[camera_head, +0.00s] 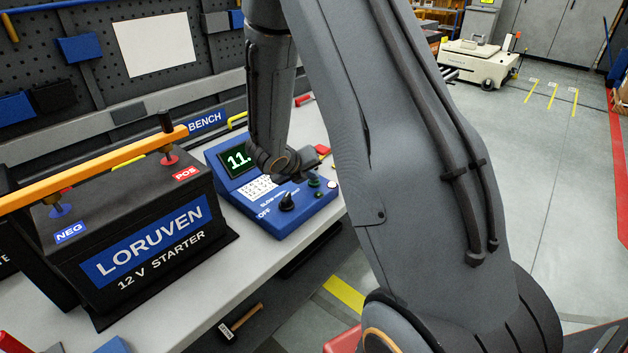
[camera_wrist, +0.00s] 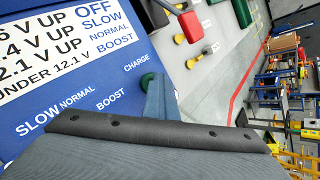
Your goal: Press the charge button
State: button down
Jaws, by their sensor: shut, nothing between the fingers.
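The blue charger (camera_head: 295,228) sits on the bench, with a lit display (camera_head: 238,158) whose visible digits begin "11." and a black knob (camera_head: 287,201) on its front. In the wrist view its blue panel (camera_wrist: 60,140) carries a voltage table and the words SLOW, NORMAL, BOOST and CHARGE. A green button (camera_wrist: 147,80) lies just below the CHARGE label, partly hidden by my gripper (camera_wrist: 157,78). My gripper is shut and empty, its tip beside the button; I cannot tell whether they touch. In the head view my arm hides much of the gripper.
A black LORUVEN 12 V battery (camera_head: 190,240) stands left of the charger, with an orange bar (camera_head: 95,170) across its top. A pegboard (camera_head: 85,85) is behind the bench. A hammer (camera_head: 238,322) lies below. Open floor (camera_head: 560,150) is to the right, with a white carrier (camera_head: 478,65) farther back.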

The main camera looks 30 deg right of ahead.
aim_at(312, 184)
jog(key=shift+s+f, duration=0.15)
jog(key=shift+f, duration=0.05)
jog(key=shift+r+p, duration=0.25)
jog(key=shift+p, duration=0.05)
dwell(0.3)
notch_tip(312, 184, up, 6)
jog(key=p, duration=0.5)
jog(key=shift+r, duration=0.2)
jog(key=shift+f, duration=0.1)
